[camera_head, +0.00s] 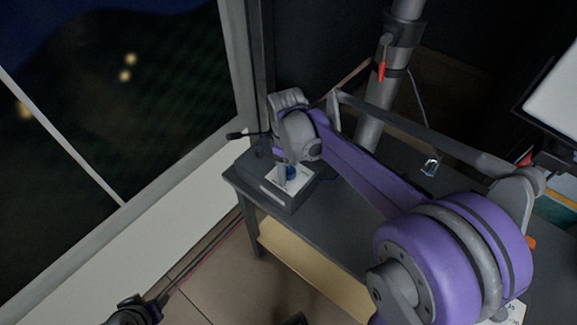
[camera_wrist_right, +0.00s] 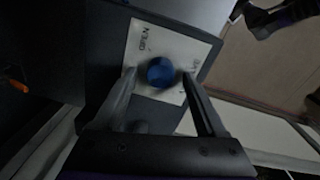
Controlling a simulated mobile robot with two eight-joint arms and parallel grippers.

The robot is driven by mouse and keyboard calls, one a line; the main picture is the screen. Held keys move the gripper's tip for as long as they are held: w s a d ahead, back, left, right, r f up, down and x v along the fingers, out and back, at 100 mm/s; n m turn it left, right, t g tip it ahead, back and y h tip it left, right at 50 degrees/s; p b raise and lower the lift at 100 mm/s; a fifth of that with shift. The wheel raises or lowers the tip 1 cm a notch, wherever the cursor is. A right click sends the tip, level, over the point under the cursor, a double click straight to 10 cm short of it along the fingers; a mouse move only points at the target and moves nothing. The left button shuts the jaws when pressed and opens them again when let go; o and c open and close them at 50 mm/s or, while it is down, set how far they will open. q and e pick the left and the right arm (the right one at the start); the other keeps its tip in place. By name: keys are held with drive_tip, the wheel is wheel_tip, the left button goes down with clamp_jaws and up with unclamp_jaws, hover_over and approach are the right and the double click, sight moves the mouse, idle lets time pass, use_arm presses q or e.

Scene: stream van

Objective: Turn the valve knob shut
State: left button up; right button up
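The blue round valve knob (camera_wrist_right: 160,72) sits on a white label plate (camera_wrist_right: 142,42) with printed lettering, in the right wrist view. In the head view the knob (camera_head: 291,173) shows small on a dark box (camera_head: 290,198) at the table's left end. My right gripper (camera_wrist_right: 159,78) is open, with one finger on each side of the knob. Gaps seem to show between the fingers and the knob; whether either touches is hard to tell. In the head view my right wrist hides part of the knob. At the bottom left, part of my left arm (camera_head: 135,312) shows; its fingers cannot be made out.
The dark table (camera_head: 330,222) runs right from the box. A grey pole (camera_head: 378,110) with a red-tipped part stands behind it. A window (camera_head: 100,110) is on the left. A screen (camera_head: 556,90) is at the right. Tiled floor (camera_head: 225,275) is in front.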

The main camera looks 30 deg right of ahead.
sight(288, 171)
wheel_tip(288, 171, up, 11)
drive_tip(key=shift+s+a+p, duration=0.15)
drive_tip(key=shift+p, duration=0.25)
drive_tip(key=shift+f, duration=0.15)
idle(0.4)
drive_tip(key=s+a+f+m+t, duration=0.2)
drive_tip(key=s+f, duration=0.3)
drive_tip(key=s, duration=0.3)
drive_tip(key=s+a+f+m+t, duration=0.3)
drive_tip(key=s+a+f+m, duration=0.1)
drive_tip(key=s, duration=0.3)
drive_tip(key=shift+s+a+f+m+p, duration=0.15)
drive_tip(key=shift+s+f+m+p, duration=0.2)
drive_tip(key=shift+f+m+p, duration=0.15)
